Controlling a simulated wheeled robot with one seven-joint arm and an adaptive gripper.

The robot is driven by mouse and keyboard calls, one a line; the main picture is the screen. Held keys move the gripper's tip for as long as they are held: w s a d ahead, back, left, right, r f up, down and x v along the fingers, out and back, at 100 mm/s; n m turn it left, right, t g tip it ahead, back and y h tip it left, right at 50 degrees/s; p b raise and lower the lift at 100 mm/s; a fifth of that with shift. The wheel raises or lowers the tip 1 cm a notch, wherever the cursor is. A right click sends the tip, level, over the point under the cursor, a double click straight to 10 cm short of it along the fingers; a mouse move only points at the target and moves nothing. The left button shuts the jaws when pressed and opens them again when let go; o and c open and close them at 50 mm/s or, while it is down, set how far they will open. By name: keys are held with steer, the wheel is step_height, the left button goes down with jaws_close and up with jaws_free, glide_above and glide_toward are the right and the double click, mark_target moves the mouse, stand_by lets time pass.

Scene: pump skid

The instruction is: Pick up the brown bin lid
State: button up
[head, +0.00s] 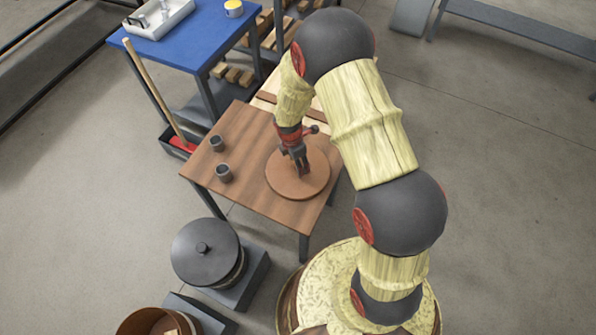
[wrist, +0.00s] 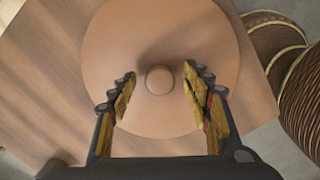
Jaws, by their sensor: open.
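The brown bin lid (head: 284,183) is a flat round disc lying on the wooden table, near its right side. In the wrist view the lid (wrist: 160,45) fills the middle, with a small round knob (wrist: 159,80) at its centre. My gripper (head: 303,170) points down over the lid in the head view and hides its knob there. In the wrist view my gripper (wrist: 159,92) is open, with one finger on each side of the knob. The fingers look apart from the knob. I cannot tell their exact height above the lid.
Two small grey cups (head: 220,173) stand on the table (head: 240,125), left of the lid. A black-lidded bin (head: 205,250) and an open brown bin (head: 140,322) stand on the floor in front. A blue table (head: 195,42) is behind, with a broom (head: 150,85) beside it.

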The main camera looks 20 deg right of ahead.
steer(key=shift+d+f, duration=0.1)
steer(key=shift+f, duration=0.5)
steer(key=shift+c, duration=0.8)
jaws_close()
steer(key=shift+r, duration=0.1)
